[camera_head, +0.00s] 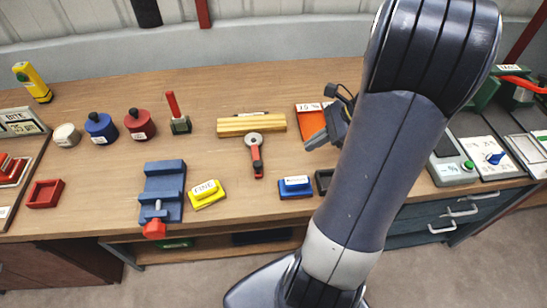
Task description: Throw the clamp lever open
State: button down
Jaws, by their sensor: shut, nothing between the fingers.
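Several red-handled parts are in view, and I cannot tell for certain which is the clamp lever. A red lever (172,104) stands nearly upright on a small dark green base (181,125) at the back of the bench. A grey round-headed tool with a red handle (256,160) lies in front of a yellow wooden block. A red lever (522,84) lies across a green device (487,93) at the far right. My gripper (314,141) is shut and empty above the bench, right of the wooden block. My arm hides part of it and the bench behind.
The wooden bench (100,208) carries a blue vise (163,180), a yellow block (207,194), a blue block (296,187) and lidded round pots (101,128) at left. Switch panels (487,158) stand at right. Bare wood lies between the vise and the pots.

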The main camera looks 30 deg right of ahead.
jog(key=shift+s+d+m, duration=0.2)
jog(key=shift+d+m, duration=0.1)
jog(key=x, duration=1)
jog(key=shift+w+r, duration=0.1)
jog(key=shift+r, duration=0.05)
jog(key=shift+w+a+p, duration=0.25)
jog(key=shift+w+a, duration=0.05)
jog(key=shift+a, duration=0.25)
jog(key=shift+w+a+p, duration=0.25)
jog(key=shift+a, duration=0.3)
jog(key=shift+w+a, duration=0.4)
jog(key=shift+a, duration=0.3)
